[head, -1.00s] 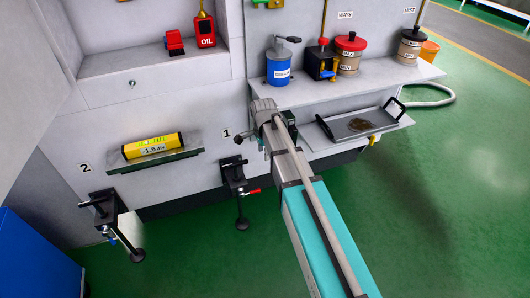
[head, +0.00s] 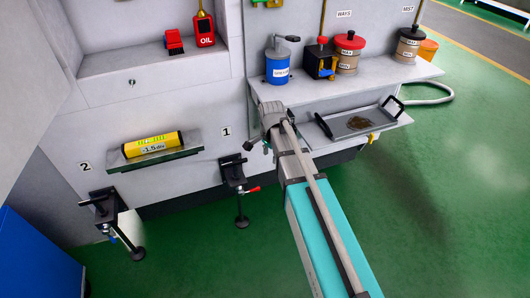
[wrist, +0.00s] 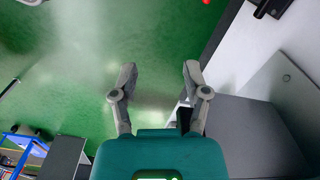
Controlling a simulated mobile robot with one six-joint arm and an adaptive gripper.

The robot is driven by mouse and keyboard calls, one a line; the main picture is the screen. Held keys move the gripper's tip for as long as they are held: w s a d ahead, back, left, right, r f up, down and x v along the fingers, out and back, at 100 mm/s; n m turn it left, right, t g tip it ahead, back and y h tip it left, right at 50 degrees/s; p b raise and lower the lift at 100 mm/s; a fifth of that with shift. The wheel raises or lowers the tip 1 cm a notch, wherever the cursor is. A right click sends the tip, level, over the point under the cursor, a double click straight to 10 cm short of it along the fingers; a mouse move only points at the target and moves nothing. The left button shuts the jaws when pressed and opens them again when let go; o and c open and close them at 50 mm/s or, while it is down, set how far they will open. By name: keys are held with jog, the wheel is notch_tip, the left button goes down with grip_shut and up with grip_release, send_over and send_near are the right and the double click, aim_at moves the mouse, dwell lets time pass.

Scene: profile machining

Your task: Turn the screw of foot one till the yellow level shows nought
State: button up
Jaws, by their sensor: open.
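The yellow level (head: 152,145) lies on a small shelf on the machine's left side; its display seems to read -1.5 div. Foot one (head: 233,172) is the black bracket under the "1" label, with a screw, a red-tipped lever (head: 252,190) and a round pad (head: 242,223) on the floor. My gripper (wrist: 160,75) is open and empty in the wrist view, its fingers apart over green floor. In the head view my arm ends just right of foot one, apart from it; the fingers are hard to make out there. A red tip (wrist: 206,2) shows at the wrist view's top edge.
Foot two (head: 105,208) stands at the left. A shelf above my arm's end holds a blue can (head: 278,66) and several containers. A tray (head: 358,124) sits on a lower ledge at right. Green floor in front is clear.

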jog(key=s+d+n, duration=0.9)
jog(key=s+n, duration=0.2)
jog(key=s, duration=0.3)
jog(key=shift+d, duration=0.2)
